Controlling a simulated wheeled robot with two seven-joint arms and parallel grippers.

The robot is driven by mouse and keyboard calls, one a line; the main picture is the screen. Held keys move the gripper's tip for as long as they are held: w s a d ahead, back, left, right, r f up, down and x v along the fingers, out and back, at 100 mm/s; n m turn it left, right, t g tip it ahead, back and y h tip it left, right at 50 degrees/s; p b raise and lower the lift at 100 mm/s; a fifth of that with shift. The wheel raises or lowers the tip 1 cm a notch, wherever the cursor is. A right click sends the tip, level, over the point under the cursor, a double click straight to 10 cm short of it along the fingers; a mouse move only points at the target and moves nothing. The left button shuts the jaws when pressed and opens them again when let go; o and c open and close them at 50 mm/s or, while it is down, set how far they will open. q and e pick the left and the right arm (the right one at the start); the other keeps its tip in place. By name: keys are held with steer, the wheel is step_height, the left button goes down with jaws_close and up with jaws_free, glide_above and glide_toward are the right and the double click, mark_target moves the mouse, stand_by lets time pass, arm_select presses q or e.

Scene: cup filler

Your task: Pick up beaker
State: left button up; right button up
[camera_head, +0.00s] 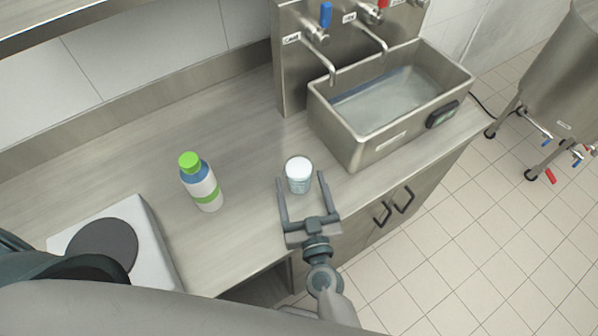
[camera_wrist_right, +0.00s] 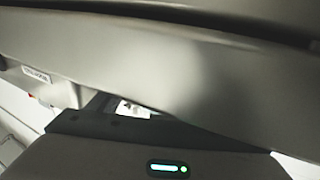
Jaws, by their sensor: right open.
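The beaker (camera_head: 298,176) is a small clear cup with a white top surface, upright on the steel counter near its front edge. My right gripper (camera_head: 301,186) is open, with one finger on each side of the beaker. Whether the fingers touch it I cannot tell. The right wrist view shows mostly grey surfaces and a green light, and I cannot make out the beaker there. My left gripper is not in view.
A bottle with a green cap (camera_head: 201,182) stands to the left. A white device with a dark round plate (camera_head: 103,247) sits farther left. A steel water basin (camera_head: 357,153) stands right of the beaker, beside taps (camera_head: 326,36). The counter (camera_head: 130,165) is clear behind the bottle.

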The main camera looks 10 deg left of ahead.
steer(key=shift+w+a, duration=0.15)
steer(key=shift+w, duration=0.15)
steer(key=shift+c, duration=0.4)
steer(key=c, duration=1.3)
steer(key=shift+r, duration=0.15)
